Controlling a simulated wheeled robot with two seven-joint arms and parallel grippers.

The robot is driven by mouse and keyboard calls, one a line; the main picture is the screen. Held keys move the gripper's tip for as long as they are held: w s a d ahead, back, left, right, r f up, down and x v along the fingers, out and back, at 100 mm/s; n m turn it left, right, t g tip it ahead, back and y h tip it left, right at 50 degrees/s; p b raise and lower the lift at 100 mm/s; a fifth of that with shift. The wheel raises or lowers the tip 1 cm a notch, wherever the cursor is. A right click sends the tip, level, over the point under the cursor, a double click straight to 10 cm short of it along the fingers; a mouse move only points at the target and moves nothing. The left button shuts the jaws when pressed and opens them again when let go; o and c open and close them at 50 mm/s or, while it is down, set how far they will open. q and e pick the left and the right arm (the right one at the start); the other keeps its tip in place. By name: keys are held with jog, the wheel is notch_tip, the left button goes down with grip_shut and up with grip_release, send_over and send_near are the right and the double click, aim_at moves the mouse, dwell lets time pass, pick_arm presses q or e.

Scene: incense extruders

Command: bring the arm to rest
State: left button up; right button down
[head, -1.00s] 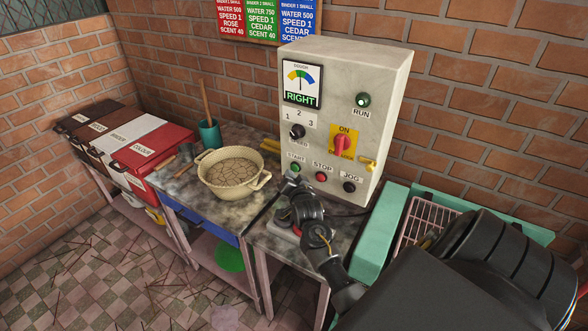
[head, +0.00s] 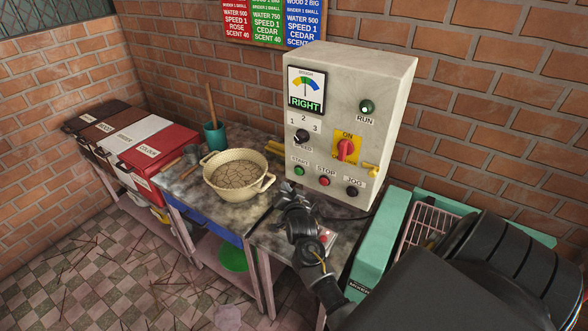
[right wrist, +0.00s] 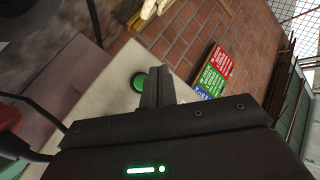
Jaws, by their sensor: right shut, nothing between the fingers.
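My right gripper (head: 288,190) is shut and empty, in front of and a little below the lower left of the grey control box (head: 375,110). It is apart from the green START button (head: 299,171), which shows just above it. In the right wrist view the closed fingers (right wrist: 157,88) point toward the pale box face, with a round green button (right wrist: 140,82) beside them. My left gripper is not in view.
A beige pot (head: 238,177) with cracked brown contents stands on the bench left of my gripper. A teal mixer (head: 378,250) is at the right. Labelled bins (head: 150,150) line the left wall.

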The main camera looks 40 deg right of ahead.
jog(key=s+a+f+n+y, duration=0.1)
jog(key=s+a+f+n+g+y, duration=0.1)
jog(key=s+a, duration=0.1)
jog(key=s+a+f+n, duration=0.1)
jog(key=shift+s+a+f+n+y, duration=0.1)
jog(key=shift+s+a+n+y, duration=0.2)
jog(key=shift+y, duration=0.1)
jog(key=s+a+f+n+g+y, duration=0.25)
jog(key=s+a+n, duration=0.2)
jog(key=s, duration=0.55)
jog(key=s+a+f+n+g+y, duration=0.1)
jog(key=s+a+n+g, duration=0.3)
jog(key=s, duration=0.5)
jog(key=s+a+f+n+g+y, duration=0.1)
jog(key=s+a+n+g+y, duration=0.2)
jog(key=s+a, duration=0.5)
notch_tip(320, 180, down, 27)
jog(key=s+d+g+h+b, duration=0.2)
jog(key=s+b, duration=0.1)
jog(key=s+d+f+b, duration=0.2)
jog(key=s+f+b, duration=0.1)
jog(key=s+f, duration=1.3)
notch_tip(320, 180, down, 4)
jog(key=shift+s+d+f+g, duration=0.15)
jog(key=shift+s+d+g, duration=0.1)
jog(key=shift+s+g, duration=0.2)
